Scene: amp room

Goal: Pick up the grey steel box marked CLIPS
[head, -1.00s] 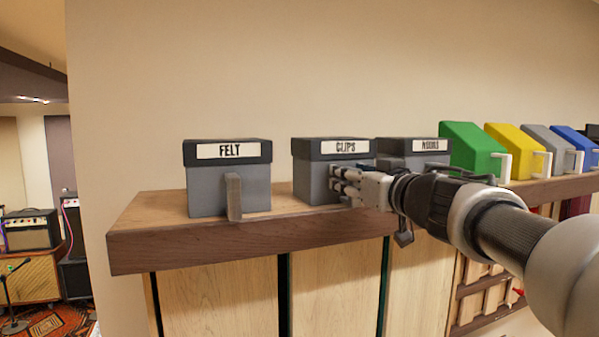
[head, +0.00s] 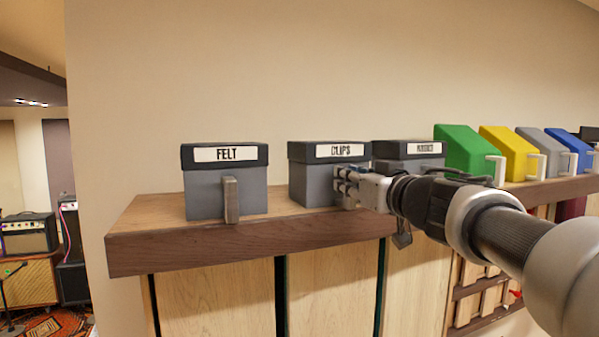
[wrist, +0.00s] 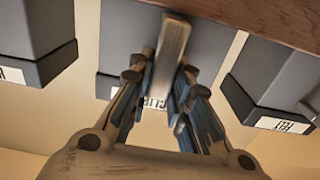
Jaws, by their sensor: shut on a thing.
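The grey steel box marked CLIPS (head: 314,182) has a dark lid and a white label. It stands upright on the wooden shelf between the FELT and right-hand grey boxes; no gap shows under it. My gripper (head: 342,185) is at its front, shut on its upright handle. In the wrist view the handle (wrist: 171,50) lies between the two fingers (wrist: 168,85), with the CLIPS box (wrist: 117,42) behind. The fingers cover part of the label there, and in the head view they hide the handle.
The FELT box (head: 205,195) stands left on the wooden shelf (head: 150,215). Another grey box (head: 392,167) stands close on the right, its label blurred. Green (head: 462,150), yellow (head: 508,152), grey and blue bins line the shelf further right. The wall is close behind.

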